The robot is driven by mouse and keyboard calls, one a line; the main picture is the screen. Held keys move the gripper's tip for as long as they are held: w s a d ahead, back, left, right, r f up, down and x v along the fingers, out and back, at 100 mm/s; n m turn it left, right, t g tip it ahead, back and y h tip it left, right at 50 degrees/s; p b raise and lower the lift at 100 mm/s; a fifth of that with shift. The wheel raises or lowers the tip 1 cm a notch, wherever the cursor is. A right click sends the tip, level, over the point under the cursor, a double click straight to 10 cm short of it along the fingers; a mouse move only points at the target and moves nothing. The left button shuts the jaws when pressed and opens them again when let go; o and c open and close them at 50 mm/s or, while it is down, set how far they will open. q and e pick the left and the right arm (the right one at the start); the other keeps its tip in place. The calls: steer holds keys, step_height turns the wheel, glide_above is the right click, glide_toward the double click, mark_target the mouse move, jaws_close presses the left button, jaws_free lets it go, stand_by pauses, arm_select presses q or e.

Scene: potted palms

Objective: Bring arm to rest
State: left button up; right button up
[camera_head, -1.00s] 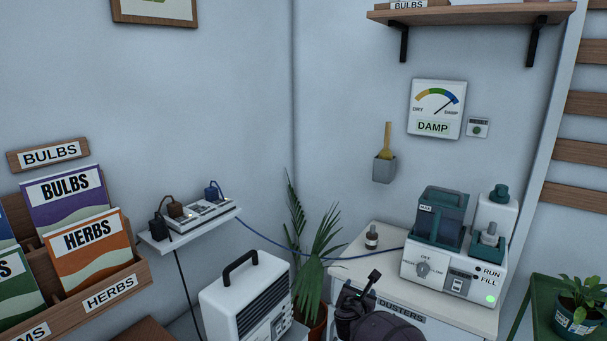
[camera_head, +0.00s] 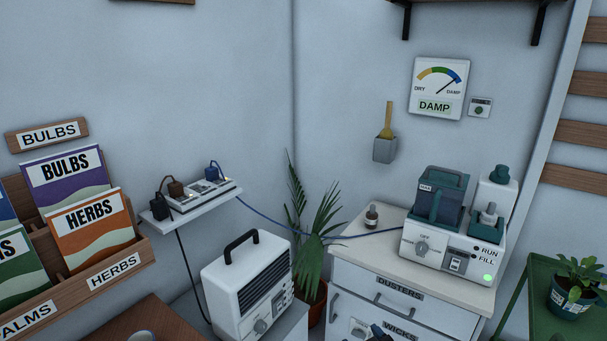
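A small dark tip of what looks like my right gripper (camera_head: 380,333) shows at the bottom edge, in front of the lower drawers. The rest of that arm is below the picture. It is too cut off to tell whether the fingers are open or shut, and I see nothing held in it. My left gripper is not in view.
A white drawer cabinet (camera_head: 345,273) carries a humidifier-like machine (camera_head: 438,243) with a green light and a small bottle (camera_head: 371,217). A white heater (camera_head: 247,284), a potted palm (camera_head: 313,245), a wall shelf with plugs (camera_head: 197,218) and a seed-packet rack (camera_head: 128,263) stand left.

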steer(key=s+d+f+m+g+h, duration=0.1)
steer(key=s+d, duration=0.3)
steer(key=s, duration=0.4)
steer(key=s+d+f+m+g+h, duration=0.1)
steer(key=s+d+f, duration=0.3)
steer(key=s, duration=0.5)
steer(key=s+d+f+m+g+h, duration=0.1)
steer(key=s+d+f+m, duration=0.2)
steer(key=s+d, duration=0.3)
steer(key=s, duration=0.2)
steer(key=shift+s+d+f+h, duration=0.2)
steer(key=shift+s+f+h, duration=0.05)
steer(key=shift+s+h, duration=0.15)
steer(key=shift+w, duration=0.1)
